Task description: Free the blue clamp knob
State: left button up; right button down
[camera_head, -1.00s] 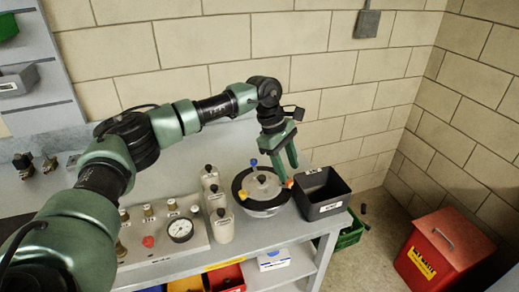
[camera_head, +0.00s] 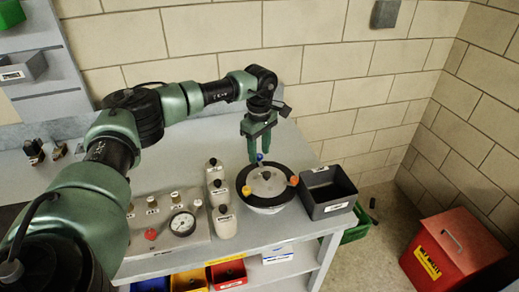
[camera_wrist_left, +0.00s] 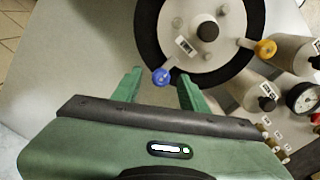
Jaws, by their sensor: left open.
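The blue clamp knob (camera_head: 260,157) sits at the back rim of a round pot with a pale lid (camera_head: 268,178) and a black ring. In the left wrist view the blue knob (camera_wrist_left: 161,77) lies between and just beyond the fingertips of my open left gripper (camera_wrist_left: 158,80). In the head view my left gripper (camera_head: 259,157) points down at the knob, one finger on each side. I cannot tell whether the fingers touch it. A yellow knob (camera_head: 246,190) and an orange knob (camera_head: 294,180) sit on the same rim. My right gripper is not in view.
A black bin (camera_head: 328,192) stands right of the pot. Pale bottles (camera_head: 223,222) and a gauge panel (camera_head: 182,224) stand to its left. A red box (camera_head: 452,247) is on the floor at right. The bench is clear behind the pot.

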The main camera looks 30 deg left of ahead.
pick_arm(q)
jog(key=shift+s, duration=0.1)
grip_shut()
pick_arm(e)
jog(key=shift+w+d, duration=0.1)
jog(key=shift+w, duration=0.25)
